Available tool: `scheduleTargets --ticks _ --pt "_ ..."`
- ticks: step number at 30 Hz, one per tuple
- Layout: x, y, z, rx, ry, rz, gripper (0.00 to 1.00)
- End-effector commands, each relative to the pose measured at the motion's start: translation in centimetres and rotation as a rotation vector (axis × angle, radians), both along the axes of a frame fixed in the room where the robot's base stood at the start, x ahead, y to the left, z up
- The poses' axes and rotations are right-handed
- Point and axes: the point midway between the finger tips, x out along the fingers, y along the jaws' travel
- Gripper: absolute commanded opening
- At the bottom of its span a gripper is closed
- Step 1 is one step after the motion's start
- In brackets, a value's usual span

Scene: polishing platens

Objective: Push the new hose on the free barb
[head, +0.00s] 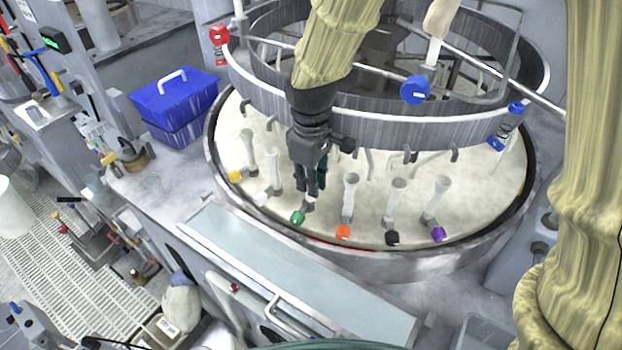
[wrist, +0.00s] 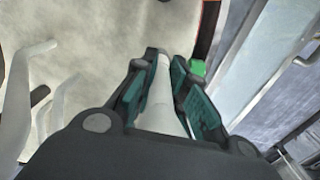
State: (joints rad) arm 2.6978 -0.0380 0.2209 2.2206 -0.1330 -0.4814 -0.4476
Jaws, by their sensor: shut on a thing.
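My gripper (head: 314,188) points down at the front of the round cream platen (head: 385,210). In the wrist view its teal finger pads (wrist: 172,88) are closed on a white tapered hose-like piece (wrist: 160,105), which runs between them. A green end piece (head: 297,218) shows just below the fingertips, and also beside the right finger in the wrist view (wrist: 198,67). I cannot tell which barb is free; the fingers hide part of the held piece.
A grey metal ring (head: 420,133) with small hooked fittings stands over the platen behind my gripper. A blue bin (head: 172,100) sits at the left. A flat pale panel (head: 290,262) with a metal edge lies in front of the platen rim.

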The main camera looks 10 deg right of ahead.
Motion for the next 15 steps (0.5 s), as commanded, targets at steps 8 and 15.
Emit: scheduleTargets --ticks 8,15 --pt "0.06 0.07 0.05 0.0 0.0 -0.002 0.0" --pt "0.36 0.42 0.1 -0.001 -0.001 -0.012 0.0"
